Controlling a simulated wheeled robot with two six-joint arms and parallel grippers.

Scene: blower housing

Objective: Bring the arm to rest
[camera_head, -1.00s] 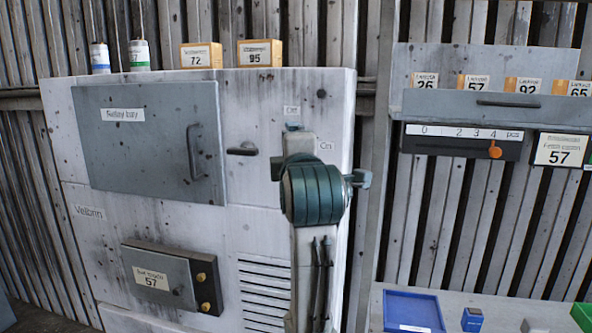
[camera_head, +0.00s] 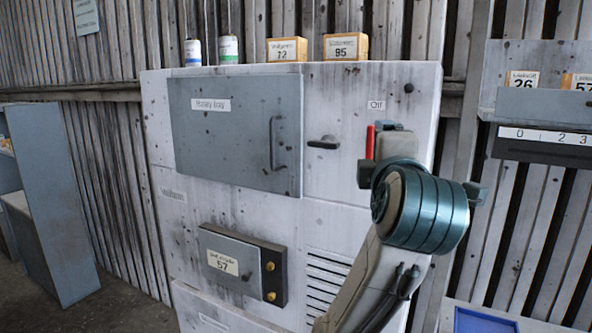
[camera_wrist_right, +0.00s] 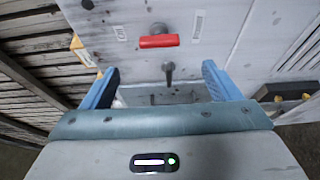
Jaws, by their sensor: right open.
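My right arm (camera_head: 425,210) is raised in front of the right side of the white cabinet (camera_head: 310,210) in the head view. Its gripper fingers are largely hidden behind the wrist there. In the right wrist view my right gripper (camera_wrist_right: 161,69) has its two blue fingers spread, with nothing held between them. A red lever (camera_wrist_right: 158,41) lies beyond the fingertips, apart from them. In the head view the red lever (camera_head: 370,141) stands upright below the "Off" label (camera_head: 376,105). My left gripper is not in view.
The cabinet carries a grey door (camera_head: 235,130) with a handle, a small labelled box (camera_head: 240,263), and two cans and two yellow boxes (camera_head: 287,49) on top. A grey shelf unit (camera_head: 50,200) stands left. A blue tray (camera_head: 480,322) shows at lower right.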

